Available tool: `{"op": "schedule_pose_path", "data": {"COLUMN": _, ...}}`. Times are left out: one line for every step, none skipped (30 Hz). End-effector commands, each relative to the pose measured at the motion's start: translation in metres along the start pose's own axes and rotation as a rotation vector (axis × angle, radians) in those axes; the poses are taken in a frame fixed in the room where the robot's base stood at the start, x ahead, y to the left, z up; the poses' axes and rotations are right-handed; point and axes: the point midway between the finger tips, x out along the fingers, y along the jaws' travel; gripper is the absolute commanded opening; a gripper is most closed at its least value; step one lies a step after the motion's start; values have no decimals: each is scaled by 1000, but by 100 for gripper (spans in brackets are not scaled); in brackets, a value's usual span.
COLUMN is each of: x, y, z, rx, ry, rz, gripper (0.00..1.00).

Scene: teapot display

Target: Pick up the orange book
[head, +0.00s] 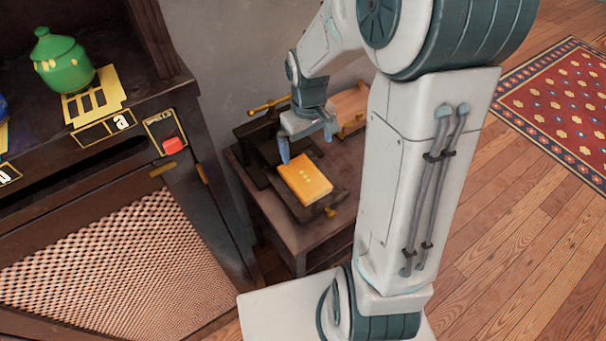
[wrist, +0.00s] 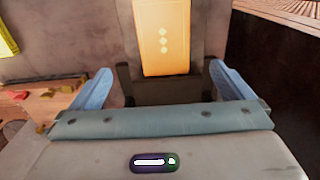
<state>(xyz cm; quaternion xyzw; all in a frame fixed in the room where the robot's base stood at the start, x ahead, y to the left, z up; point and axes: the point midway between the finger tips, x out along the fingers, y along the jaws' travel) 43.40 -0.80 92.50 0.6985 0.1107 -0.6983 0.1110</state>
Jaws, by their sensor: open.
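The orange book (head: 305,179) lies on a dark stand (head: 283,193) on a small side table, with pale dots on its cover. My gripper (head: 306,146) is just above and behind the book in the head view, pointing down. In the wrist view the book (wrist: 165,38) shows upright in the picture, ahead of the gripper and between its two blue fingers (wrist: 157,88). The fingers are apart and nothing is between them that I can see touching. The far end of the book is cut off by the wrist view's top edge.
The small table (head: 310,236) stands against the grey wall. A wooden box (head: 349,106) with brass-coloured parts sits behind the book. A dark cabinet (head: 221,175) is close on the left, with a green teapot (head: 63,64) and a red button (head: 173,145). A patterned rug (head: 560,110) lies right.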

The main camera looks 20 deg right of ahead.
Motion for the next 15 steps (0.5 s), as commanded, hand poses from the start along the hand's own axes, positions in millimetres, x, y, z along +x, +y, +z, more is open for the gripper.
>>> {"op": "schedule_pose_path", "data": {"x": 12, "y": -1, "z": 1, "rx": -2, "ry": -5, "rz": -3, "gripper": 100}}
{"op": "schedule_pose_path", "data": {"x": 19, "y": -1, "z": 1, "rx": -2, "ry": -6, "rz": -4, "gripper": 100}}
{"op": "schedule_pose_path", "data": {"x": 28, "y": -2, "z": 1, "rx": -1, "ry": -6, "rz": -4, "gripper": 100}}
{"op": "schedule_pose_path", "data": {"x": 34, "y": -1, "z": 1, "rx": -1, "ry": -5, "rz": -3, "gripper": 100}}
{"op": "schedule_pose_path", "data": {"x": 39, "y": -2, "z": 1, "rx": -1, "ry": -6, "rz": -3, "gripper": 100}}
{"op": "schedule_pose_path", "data": {"x": 46, "y": -2, "z": 1, "rx": -1, "ry": -5, "rz": -3, "gripper": 100}}
{"op": "schedule_pose_path", "data": {"x": 51, "y": -2, "z": 1, "rx": -1, "ry": -4, "rz": -3, "gripper": 100}}
{"op": "schedule_pose_path", "data": {"x": 55, "y": -2, "z": 1, "rx": -1, "ry": -4, "rz": -3, "gripper": 100}}
{"op": "schedule_pose_path", "data": {"x": 59, "y": -2, "z": 1, "rx": 0, "ry": -4, "rz": -2, "gripper": 100}}
{"op": "schedule_pose_path", "data": {"x": 62, "y": -2, "z": 1, "rx": 0, "ry": -2, "rz": -1, "gripper": 100}}
{"op": "schedule_pose_path", "data": {"x": 64, "y": -2, "z": 1, "rx": 0, "ry": -2, "rz": -1, "gripper": 100}}
{"op": "schedule_pose_path", "data": {"x": 66, "y": -2, "z": 1, "rx": 0, "ry": -2, "rz": -1, "gripper": 100}}
{"op": "schedule_pose_path", "data": {"x": 67, "y": -2, "z": 1, "rx": 0, "ry": -2, "rz": -1, "gripper": 100}}
{"op": "schedule_pose_path", "data": {"x": 68, "y": -2, "z": 1, "rx": 0, "ry": -1, "rz": -1, "gripper": 100}}
{"op": "schedule_pose_path", "data": {"x": 71, "y": -2, "z": 0, "rx": -1, "ry": -1, "rz": -1, "gripper": 100}}
